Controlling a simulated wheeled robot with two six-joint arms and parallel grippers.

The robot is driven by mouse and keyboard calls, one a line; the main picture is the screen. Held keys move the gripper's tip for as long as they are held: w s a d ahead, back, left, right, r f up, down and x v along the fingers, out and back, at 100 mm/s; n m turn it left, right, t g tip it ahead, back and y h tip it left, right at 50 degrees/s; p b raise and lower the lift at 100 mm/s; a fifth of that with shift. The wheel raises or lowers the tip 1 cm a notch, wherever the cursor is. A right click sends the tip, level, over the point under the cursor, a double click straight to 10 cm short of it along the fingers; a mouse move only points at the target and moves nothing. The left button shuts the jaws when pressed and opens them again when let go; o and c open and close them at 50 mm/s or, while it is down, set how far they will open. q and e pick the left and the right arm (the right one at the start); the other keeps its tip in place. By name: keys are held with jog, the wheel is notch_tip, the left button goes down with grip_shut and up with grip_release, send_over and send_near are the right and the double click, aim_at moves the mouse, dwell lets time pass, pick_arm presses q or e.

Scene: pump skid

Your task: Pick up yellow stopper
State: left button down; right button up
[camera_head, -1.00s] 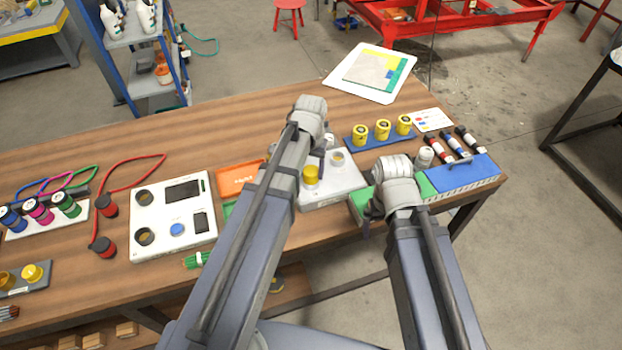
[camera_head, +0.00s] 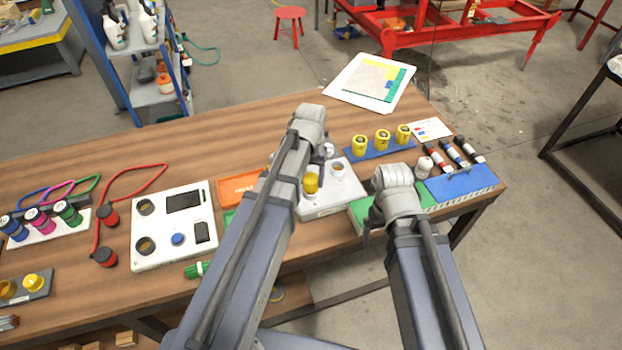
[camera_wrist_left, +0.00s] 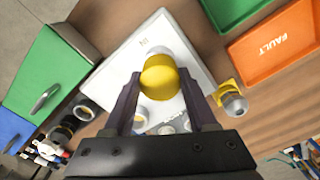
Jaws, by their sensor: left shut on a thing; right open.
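The yellow stopper (camera_head: 311,184) is at the white box (camera_head: 330,203) near the table's front edge. My left gripper (camera_wrist_left: 163,84) is shut on the yellow stopper, which shows between its two fingers in the left wrist view (camera_wrist_left: 159,77). The white box (camera_wrist_left: 140,50) lies behind the stopper there. I cannot tell whether the stopper touches the box. In the head view, my left forearm and wrist hide most of the left gripper. My right gripper (camera_head: 368,229) is open, low beside the green box (camera_head: 415,197), partly hidden by its wrist.
A blue tray with several yellow-capped pieces (camera_head: 382,138) stands behind the white box. The blue box (camera_head: 462,184) is to the right. An orange FAULT tray (camera_head: 238,190) and a white panel (camera_head: 172,226) lie to the left. The back middle of the table is clear.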

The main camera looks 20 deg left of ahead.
aim_at(311, 177)
pick_arm(q)
notch_tip(311, 177, up, 9)
jog(key=p, duration=0.8)
